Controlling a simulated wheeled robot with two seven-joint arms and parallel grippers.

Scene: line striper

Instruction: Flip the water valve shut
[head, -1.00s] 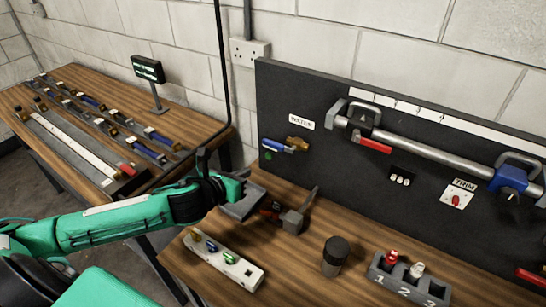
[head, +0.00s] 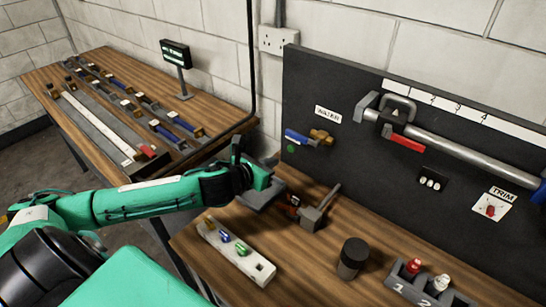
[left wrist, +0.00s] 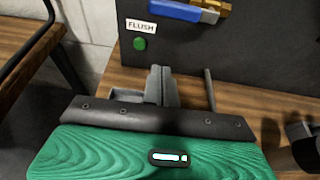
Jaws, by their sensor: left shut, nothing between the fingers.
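The water valve has a brass body (head: 321,136) and a blue lever (head: 297,136). It is on the dark upright panel (head: 350,150), below the white WATER label (head: 327,114). The lever points left, roughly level. In the left wrist view the lever (left wrist: 178,11) and brass body (left wrist: 222,8) are cut by the top edge. My left gripper (head: 264,196) is below and left of the valve, apart from it. Its fingers (left wrist: 160,84) are together and empty in the left wrist view. My right gripper is not in view.
A green button (left wrist: 140,44) with a FLUSH label (left wrist: 141,27) is below the lever. A grey clamp-like tool (head: 318,212), a white block (head: 238,252) and a dark canister (head: 353,257) are on the bench. A side table (head: 105,60) holds several more valves. The space before the lever looks clear.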

